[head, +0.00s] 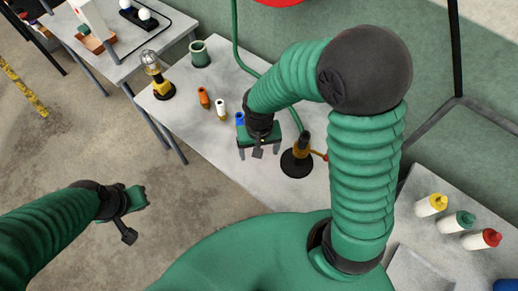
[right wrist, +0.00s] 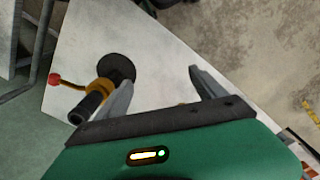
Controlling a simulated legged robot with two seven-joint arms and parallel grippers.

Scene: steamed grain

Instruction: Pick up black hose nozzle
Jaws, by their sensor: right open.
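The black hose nozzle (head: 303,146) stands upright on the white table, with a round black base, a yellow middle, a black top and a red-tipped side lever. In the right wrist view the nozzle (right wrist: 103,89) is beside the left finger, outside the jaws, with its black end close to that finger. My right gripper (right wrist: 165,92) is open, with nothing between its fingers. In the head view my right gripper (head: 258,150) is just left of the nozzle, above the table. My left gripper (head: 133,216) hangs over the floor at left, away from the table; its jaw opening is unclear.
On the table (head: 215,135) stand a yellow lamp-like item (head: 157,78), a green cup (head: 199,54), and orange (head: 204,97), white (head: 220,107) and blue (head: 239,118) cylinders. A green hose (head: 235,30) hangs behind. Capped bottles (head: 458,222) stand on the right table.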

